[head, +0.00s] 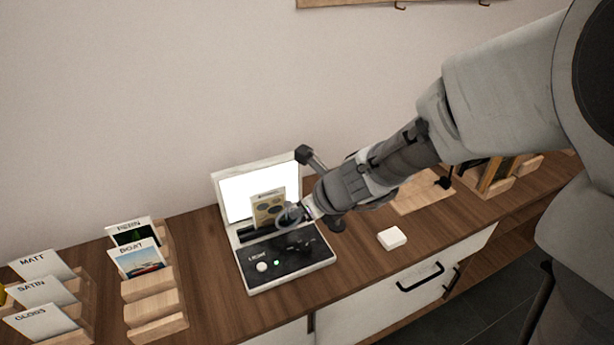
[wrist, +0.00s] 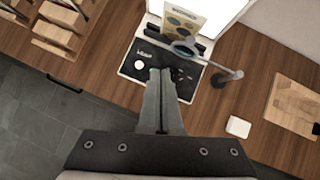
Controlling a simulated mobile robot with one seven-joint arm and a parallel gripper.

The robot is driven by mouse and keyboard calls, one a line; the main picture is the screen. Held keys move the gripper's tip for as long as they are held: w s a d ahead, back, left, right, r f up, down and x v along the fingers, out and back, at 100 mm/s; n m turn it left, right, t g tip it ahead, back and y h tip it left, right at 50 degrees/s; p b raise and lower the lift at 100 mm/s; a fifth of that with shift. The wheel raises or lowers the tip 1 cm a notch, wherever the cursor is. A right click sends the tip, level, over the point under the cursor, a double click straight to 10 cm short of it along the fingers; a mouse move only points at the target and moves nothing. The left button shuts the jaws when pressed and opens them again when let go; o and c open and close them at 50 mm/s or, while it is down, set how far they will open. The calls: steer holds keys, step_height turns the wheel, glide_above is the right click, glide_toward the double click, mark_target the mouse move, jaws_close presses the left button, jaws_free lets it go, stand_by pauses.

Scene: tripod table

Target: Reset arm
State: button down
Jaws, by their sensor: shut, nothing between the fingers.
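My arm reaches in from the right in the head view, and its gripper end hides part of the device below it. My gripper (wrist: 162,80) is shut and empty in the wrist view, its fingers together over the black control panel. The device (head: 285,262) has a black panel with a white knob (head: 262,267), a small green light and a bright white lit screen (head: 243,190) behind. A card with dark round shapes (head: 268,207) stands upright in front of the screen. A round lens on a stand (wrist: 186,48) is in front of the card.
Wooden racks with labelled cards (head: 141,262) stand to the left on the wooden cabinet top. A small white block (head: 392,238) lies right of the device. A wooden board (wrist: 294,105) lies farther right. The wall is behind.

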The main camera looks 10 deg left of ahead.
steer(key=s+d+r+n, duration=0.65)
steer(key=r+n, duration=0.25)
steer(key=n, duration=0.3)
steer(key=s+d+r+n+h, duration=0.2)
steer(key=s+d+n, duration=0.3)
steer(key=d, duration=0.3)
steer(key=s+d+r+n+t+h, duration=0.1)
steer(key=s+d+n+h, duration=0.3)
steer(key=d+n, duration=0.4)
steer(key=shift+s+r+n, duration=0.3)
steer(key=shift+s+r, duration=0.25)
steer(key=shift+s, duration=0.05)
